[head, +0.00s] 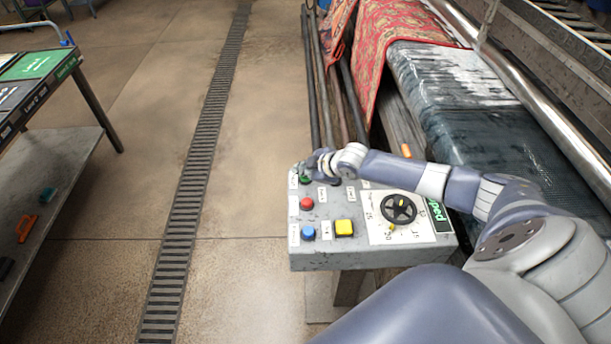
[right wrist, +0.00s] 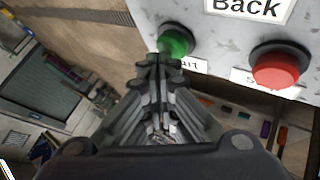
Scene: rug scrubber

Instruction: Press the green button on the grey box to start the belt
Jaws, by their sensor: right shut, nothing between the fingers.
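The grey box (head: 375,260) stands at the middle of the head view, with its sloped panel facing me. The green button (head: 304,180) is at the panel's upper left corner, partly hidden by my right gripper (head: 310,168). In the right wrist view the green button (right wrist: 175,41) is a round dome in a dark ring at the top. My right gripper (right wrist: 158,64) is shut and empty, its fingertips right by the lower left edge of the button. I cannot tell whether they touch it. My left gripper is not in view.
A red button (head: 307,203), a blue button (head: 308,233), a yellow button (head: 344,228) and a black dial (head: 398,209) share the panel. The machine with a red rug (head: 400,30) lies behind. A table (head: 60,160) stands left; the floor between is clear.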

